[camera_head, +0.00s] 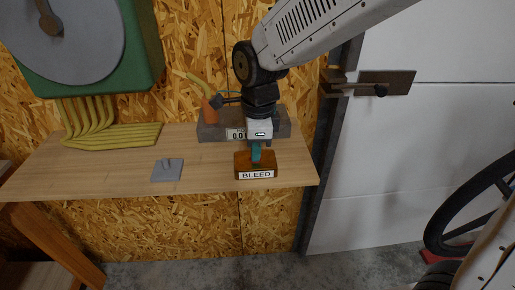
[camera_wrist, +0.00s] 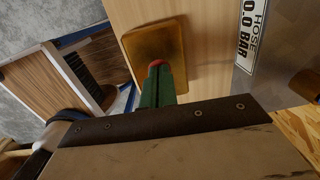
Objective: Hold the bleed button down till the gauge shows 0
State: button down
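The bleed box, an orange-brown block (camera_head: 271,160) with a white BLEED label (camera_head: 257,174), sits near the bench's front right edge. It also shows in the wrist view (camera_wrist: 140,43). My gripper (camera_head: 256,159) points down over the middle of its top, with its green fingers together and nothing seen between them. In the wrist view a small red part, seemingly the button (camera_wrist: 158,63), shows at the fingertips (camera_wrist: 158,75). The fingertips seem to touch it; how far it is pressed is hidden. The gauge (camera_wrist: 251,30) reads 0.0 BAR under the word HOSE.
The grey gauge housing (camera_head: 210,131) stands just behind the bleed box. An orange cone-like object (camera_head: 210,112) stands at its left. A white door stands to the right.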

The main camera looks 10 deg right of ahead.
jog(key=shift+s+f, duration=0.3)
jog(key=shift+f, duration=0.25)
dwell(0.4)
notch_tip(320, 180, up, 15)
jog(key=shift+w+d, duration=0.15)
jog(key=shift+d, duration=0.1)
dwell(0.4)
jog(key=s+d+f+n, duration=0.2)
jog(key=s+d+n, duration=0.7)
jog(key=d, duration=0.1)
jog(key=s+d+f+n+t, duration=0.1)
jog(key=s+d+f+n, duration=0.2)
jog(key=s+d+n, duration=0.6)
jog(key=shift+s+d+f, duration=0.25)
jog(key=shift+s+d, duration=0.25)
jog(key=shift+s, duration=0.3)
